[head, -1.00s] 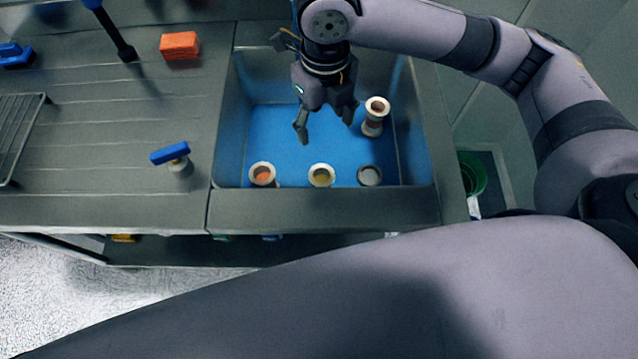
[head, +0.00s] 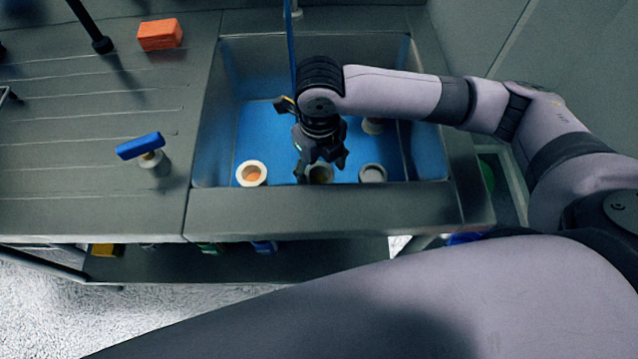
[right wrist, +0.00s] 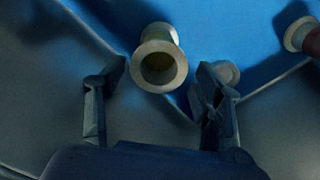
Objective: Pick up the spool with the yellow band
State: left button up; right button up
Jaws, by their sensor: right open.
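The spool with the yellow band (head: 319,174) stands in the blue-bottomed sink near its front wall, partly covered by my right gripper in the head view. Its band colour is hard to make out now. In the right wrist view, a pale spool (right wrist: 158,47) stands upright just beyond the gap between the fingertips, its open end facing the camera. My right gripper (head: 322,166) is open and empty, pointing down over the spool; its spread fingers also show in the right wrist view (right wrist: 161,78). I see no contact. My left gripper is not in view.
In the sink (head: 330,210), an orange-centred spool (head: 252,174) stands left, a grey one (head: 372,174) right, and another (head: 373,126) farther back. The front wall is close to the front spools. A blue-handled object (head: 140,146) and an orange block (head: 160,35) are on the left counter.

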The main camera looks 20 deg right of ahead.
jog(key=shift+f, duration=3.55)
jog(key=shift+c, duration=0.2)
jog(key=shift+w, duration=0.1)
jog(key=c, duration=1.3)
jog(key=shift+r, duration=0.2)
